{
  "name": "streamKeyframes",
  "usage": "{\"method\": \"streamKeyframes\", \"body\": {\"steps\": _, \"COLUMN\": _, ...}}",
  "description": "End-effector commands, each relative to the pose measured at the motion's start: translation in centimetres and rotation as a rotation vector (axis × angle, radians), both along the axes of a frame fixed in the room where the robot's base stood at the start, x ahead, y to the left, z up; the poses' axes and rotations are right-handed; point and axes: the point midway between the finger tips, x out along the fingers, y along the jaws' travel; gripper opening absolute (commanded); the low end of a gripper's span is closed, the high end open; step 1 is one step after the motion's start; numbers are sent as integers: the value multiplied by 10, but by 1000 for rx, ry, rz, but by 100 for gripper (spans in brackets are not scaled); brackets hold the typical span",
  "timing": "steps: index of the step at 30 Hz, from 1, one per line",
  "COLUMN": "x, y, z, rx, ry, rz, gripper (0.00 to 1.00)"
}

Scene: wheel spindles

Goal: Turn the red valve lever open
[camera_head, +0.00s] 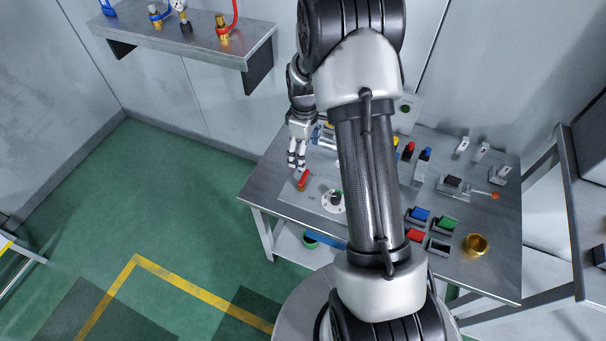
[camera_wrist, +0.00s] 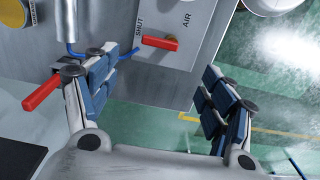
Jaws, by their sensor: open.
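A red lever (camera_wrist: 158,42) lies across a pale plate marked SHUT and AIR in the wrist view, beyond the gap between my fingertips. Its end points toward the SHUT marking. In the head view a red lever (camera_head: 303,181) stands near the left edge of the workbench, just below my gripper (camera_head: 296,160). My gripper (camera_wrist: 158,66) is open, with its padded fingers wide apart and nothing between them. The lever looks apart from both fingers. A second red handle (camera_wrist: 42,91) shows left of my left finger in the wrist view.
The workbench (camera_head: 268,189) carries a round dial (camera_head: 333,201), several coloured blocks and a brass cup (camera_head: 476,244). A wall shelf (camera_head: 195,38) with fittings is at upper left. A blue tube (camera_wrist: 122,52) runs near my left finger. Green floor (camera_head: 150,200) lies clear left.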

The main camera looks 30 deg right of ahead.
Motion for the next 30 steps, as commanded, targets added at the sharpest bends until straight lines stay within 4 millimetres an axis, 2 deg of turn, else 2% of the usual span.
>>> {"method": "streamKeyframes", "body": {"steps": 1, "x": -1, "y": 0, "z": -16, "rx": 1, "ry": 5, "rz": 0, "gripper": 76}}
{"method": "streamKeyframes", "body": {"steps": 6, "x": -1, "y": 0, "z": -53, "rx": 0, "ry": 3, "rz": 0, "gripper": 76}}
{"method": "streamKeyframes", "body": {"steps": 15, "x": 0, "y": 0, "z": -105, "rx": -1, "ry": 1, "rz": -1, "gripper": 76}}
{"method": "streamKeyframes", "body": {"steps": 21, "x": 0, "y": 0, "z": -118, "rx": -1, "ry": 0, "rz": -1, "gripper": 76}}
{"method": "streamKeyframes", "body": {"steps": 30, "x": 0, "y": 0, "z": -118, "rx": -1, "ry": 0, "rz": -1, "gripper": 75}}
